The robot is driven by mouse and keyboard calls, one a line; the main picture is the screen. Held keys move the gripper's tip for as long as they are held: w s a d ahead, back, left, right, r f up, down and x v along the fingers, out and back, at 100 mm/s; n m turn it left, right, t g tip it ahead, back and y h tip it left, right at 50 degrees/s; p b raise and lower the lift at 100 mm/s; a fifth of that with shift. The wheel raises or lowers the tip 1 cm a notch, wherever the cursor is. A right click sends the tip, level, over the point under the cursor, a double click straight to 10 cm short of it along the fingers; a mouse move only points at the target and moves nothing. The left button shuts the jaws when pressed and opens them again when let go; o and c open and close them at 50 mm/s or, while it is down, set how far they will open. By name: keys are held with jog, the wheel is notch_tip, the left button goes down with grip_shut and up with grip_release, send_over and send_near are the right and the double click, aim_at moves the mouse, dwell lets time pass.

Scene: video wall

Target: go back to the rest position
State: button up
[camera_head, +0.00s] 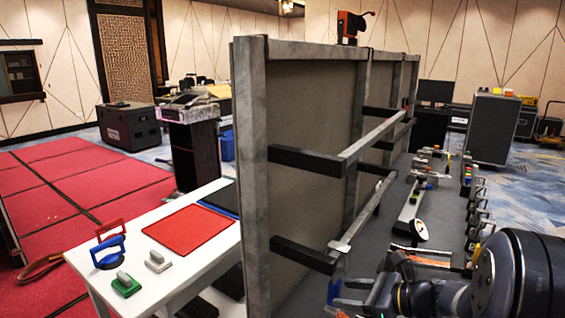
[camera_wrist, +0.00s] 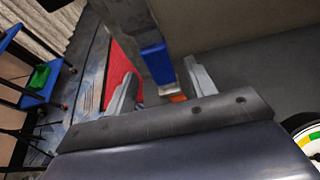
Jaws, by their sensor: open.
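My gripper (camera_head: 342,293) is at the lower middle-right of the head view, low beside the grey frame of the video wall (camera_head: 256,190). Its two fingers point left and stand apart, with nothing seen held between them. In the wrist view my gripper (camera_wrist: 160,70) shows both pale fingers spread. A blue piece (camera_wrist: 154,62) on a grey upright shows in the gap, apparently beyond the fingertips; contact cannot be told. Part of my arm fills the lower right corner of the head view.
Dark brackets (camera_head: 306,161) and a grey rail (camera_head: 372,137) stick out from the frame near my gripper. A white table (camera_head: 185,262) with a red panel (camera_head: 187,226) and suction handles (camera_head: 126,284) stands left. Black cases (camera_head: 130,126) stand behind.

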jog(key=w+a, duration=0.1)
jog(key=w+a+p, duration=0.1)
jog(key=a, duration=0.1)
jog(key=w+a, duration=0.1)
jog(key=shift+w+a+f, duration=0.1)
jog(key=shift+a+f, duration=0.1)
jog(key=shift+a, duration=0.2)
